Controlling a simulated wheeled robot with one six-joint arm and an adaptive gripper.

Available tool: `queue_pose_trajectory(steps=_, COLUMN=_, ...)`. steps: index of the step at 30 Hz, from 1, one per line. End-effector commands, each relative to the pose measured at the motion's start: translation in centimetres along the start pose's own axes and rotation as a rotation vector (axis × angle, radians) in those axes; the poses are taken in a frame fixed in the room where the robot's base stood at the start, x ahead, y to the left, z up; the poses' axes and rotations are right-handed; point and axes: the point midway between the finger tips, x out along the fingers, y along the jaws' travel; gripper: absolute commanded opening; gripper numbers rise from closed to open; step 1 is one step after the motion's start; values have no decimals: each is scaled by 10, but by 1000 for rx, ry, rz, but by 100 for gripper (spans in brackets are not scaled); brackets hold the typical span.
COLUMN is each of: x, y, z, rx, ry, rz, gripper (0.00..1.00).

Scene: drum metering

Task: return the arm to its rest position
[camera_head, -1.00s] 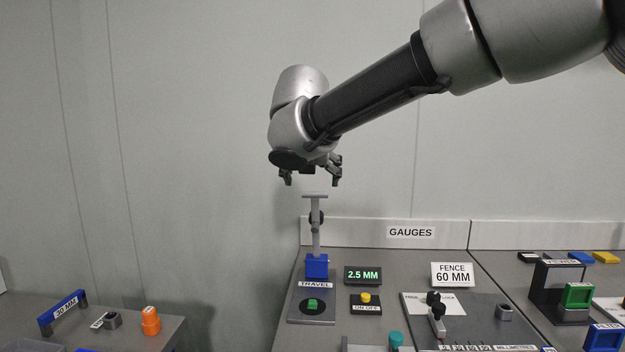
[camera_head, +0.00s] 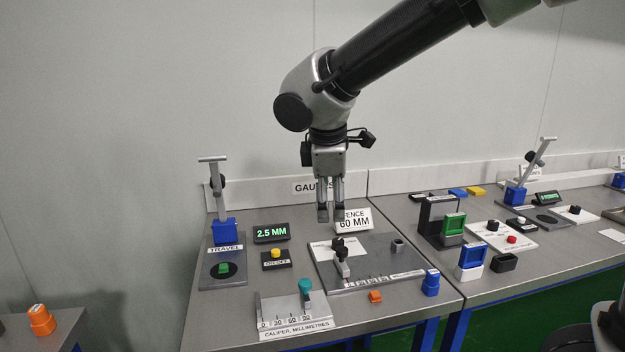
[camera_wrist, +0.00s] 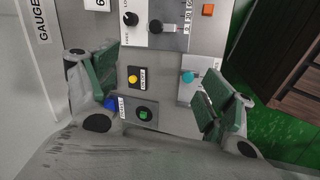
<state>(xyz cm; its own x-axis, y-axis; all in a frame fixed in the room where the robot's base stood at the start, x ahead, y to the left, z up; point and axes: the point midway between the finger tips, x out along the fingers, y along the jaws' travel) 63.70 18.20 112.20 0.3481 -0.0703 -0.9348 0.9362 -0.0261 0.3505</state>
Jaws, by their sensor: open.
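My arm reaches in from the top right of the head view. My gripper (camera_head: 330,212) hangs pointing down over the gauges bench, open and empty. In the head view it is in front of part of the GAUGES sign (camera_head: 303,188) and the FENCE 60 MM sign (camera_head: 357,222). In the wrist view my gripper (camera_wrist: 160,95) shows its two green-padded fingers wide apart. Between them are the yellow ON OFF button (camera_wrist: 134,79) and the green block (camera_wrist: 143,114) on the TRAVEL stand.
The TRAVEL stand (camera_head: 222,262) rises at the left with a tilted-top post; its display (camera_head: 271,232) reads 2.5 MM. A viewer (camera_head: 437,220) and a second post (camera_head: 530,172) are at right.

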Motion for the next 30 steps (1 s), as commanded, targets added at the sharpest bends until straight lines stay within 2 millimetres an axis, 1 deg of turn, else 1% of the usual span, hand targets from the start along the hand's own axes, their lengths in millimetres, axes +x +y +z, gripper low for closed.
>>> queue_pose_trajectory(steps=1, x=0, y=-8, z=46, rx=183, ry=-7, rz=-41, gripper=82)
queue_pose_trajectory(steps=2, x=0, y=-16, z=70, rx=294, ry=-10, rz=-67, gripper=82)
queue_pose_trajectory(steps=3, x=0, y=-28, z=102, rx=441, ry=-15, rz=-99, gripper=82)
queue_pose_trajectory(steps=5, x=-1, y=-49, z=149, rx=659, ry=-20, rz=-143, gripper=82)
queue_pose_trajectory(steps=6, x=-2, y=-66, z=178, rx=804, ry=-20, rz=-169, gripper=82)
queue_pose_trajectory(steps=8, x=-5, y=-92, z=217, rx=1000, ry=-12, rz=-195, gripper=82)
queue_pose_trajectory(steps=9, x=-7, y=-109, z=238, rx=1107, ry=-3, rz=-204, gripper=82)
queue_pose_trajectory(steps=12, x=-13, y=-140, z=279, rx=1297, ry=31, rz=-186, gripper=82)
queue_pose_trajectory(steps=15, x=-23, y=-154, z=308, rx=1424, ry=58, rz=-123, gripper=82)
queue_pose_trajectory(steps=18, x=-34, y=-156, z=327, rx=1504, ry=77, rz=-65, gripper=82)
queue_pose_trajectory(steps=19, x=-36, y=-157, z=330, rx=1519, ry=78, rz=-56, gripper=82)
queue_pose_trajectory(steps=23, x=-37, y=-158, z=338, rx=1551, ry=70, rz=-43, gripper=82)
queue_pose_trajectory(steps=30, x=-37, y=-158, z=338, rx=1550, ry=69, rz=-43, gripper=82)
